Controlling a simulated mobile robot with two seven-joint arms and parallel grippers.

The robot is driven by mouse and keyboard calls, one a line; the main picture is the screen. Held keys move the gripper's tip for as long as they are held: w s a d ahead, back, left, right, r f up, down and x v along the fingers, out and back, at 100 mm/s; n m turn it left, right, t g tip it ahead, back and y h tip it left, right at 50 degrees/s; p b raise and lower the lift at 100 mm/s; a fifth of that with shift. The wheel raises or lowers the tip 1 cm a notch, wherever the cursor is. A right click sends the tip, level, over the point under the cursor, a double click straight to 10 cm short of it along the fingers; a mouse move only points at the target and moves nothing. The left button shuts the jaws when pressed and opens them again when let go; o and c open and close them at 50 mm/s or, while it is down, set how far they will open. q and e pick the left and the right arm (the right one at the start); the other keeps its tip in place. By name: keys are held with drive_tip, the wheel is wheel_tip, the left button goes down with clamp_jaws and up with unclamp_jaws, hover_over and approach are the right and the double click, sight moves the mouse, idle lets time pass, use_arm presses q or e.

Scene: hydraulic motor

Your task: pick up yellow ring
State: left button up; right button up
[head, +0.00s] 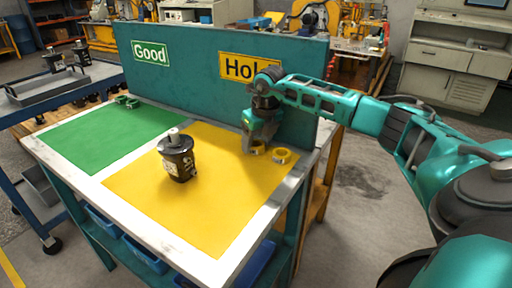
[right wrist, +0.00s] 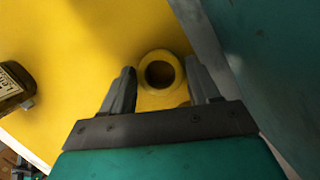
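Two yellow rings are near the right edge of the yellow mat in the head view. One yellow ring (head: 281,156) lies just right of my right gripper (head: 257,148); another yellow ring (head: 258,150) shows at the fingertips, partly hidden. In the right wrist view a yellow ring (right wrist: 160,55) with a dark hole sits between the two spread fingers of my right gripper (right wrist: 161,78). Small gaps show on both sides, so the gripper looks open. Which of the two rings this is, I cannot tell. My left gripper is not in view.
A black motor (head: 177,160) stands upright on the yellow mat (head: 215,222). The green mat (head: 95,140) holds green rings (head: 126,102) at its back. A teal panel (head: 190,65) with signs rises behind. The mat's front area is clear.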

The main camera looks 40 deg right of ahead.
drive_tip(key=c, duration=0.7)
